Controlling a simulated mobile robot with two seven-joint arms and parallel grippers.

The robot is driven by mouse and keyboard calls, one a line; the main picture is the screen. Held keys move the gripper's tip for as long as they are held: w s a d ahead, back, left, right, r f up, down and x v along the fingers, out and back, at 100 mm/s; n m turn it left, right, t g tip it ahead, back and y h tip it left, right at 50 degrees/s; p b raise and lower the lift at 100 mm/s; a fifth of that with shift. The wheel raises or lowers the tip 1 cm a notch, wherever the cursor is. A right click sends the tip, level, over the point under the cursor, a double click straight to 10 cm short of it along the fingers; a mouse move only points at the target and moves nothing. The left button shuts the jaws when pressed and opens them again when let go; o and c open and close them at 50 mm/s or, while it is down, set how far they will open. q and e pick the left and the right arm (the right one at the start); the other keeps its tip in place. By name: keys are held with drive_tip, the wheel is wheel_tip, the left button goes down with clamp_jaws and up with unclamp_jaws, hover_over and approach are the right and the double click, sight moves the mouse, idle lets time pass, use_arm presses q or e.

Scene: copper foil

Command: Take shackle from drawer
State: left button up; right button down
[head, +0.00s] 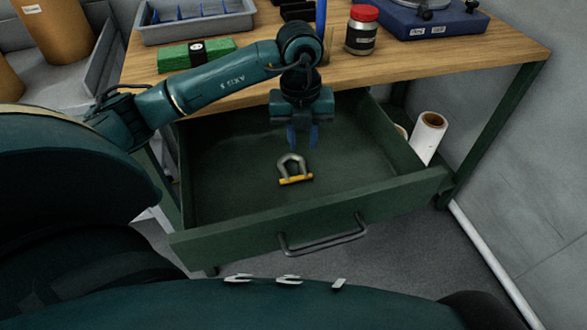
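A grey metal shackle with a yellow pin (293,169) lies on the floor of the open green drawer (240,232), near its middle. The drawer is pulled out from under the wooden table and has a dark bar handle (323,236) on its front. My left gripper (302,140) hangs over the drawer, pointing down, with its two blue fingers apart and nothing between them. It is just behind and above the shackle, not visibly touching it. My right gripper is not in view.
The wooden tabletop (400,70) holds a grey tray (195,29), a green block (172,57), a jar with a red lid (361,32) and a blue device (432,20). White rolls (430,137) stand right of the drawer. The rest of the drawer looks empty.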

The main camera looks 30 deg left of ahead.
sight(303, 164)
use_arm(q)
drive_tip(key=shift+d+f+b, duration=0.1)
drive_tip(key=shift+f+b, duration=0.25)
drive_tip(key=shift+f, duration=2.7)
drive_tip(key=shift+c, duration=0.4)
clamp_jaws()
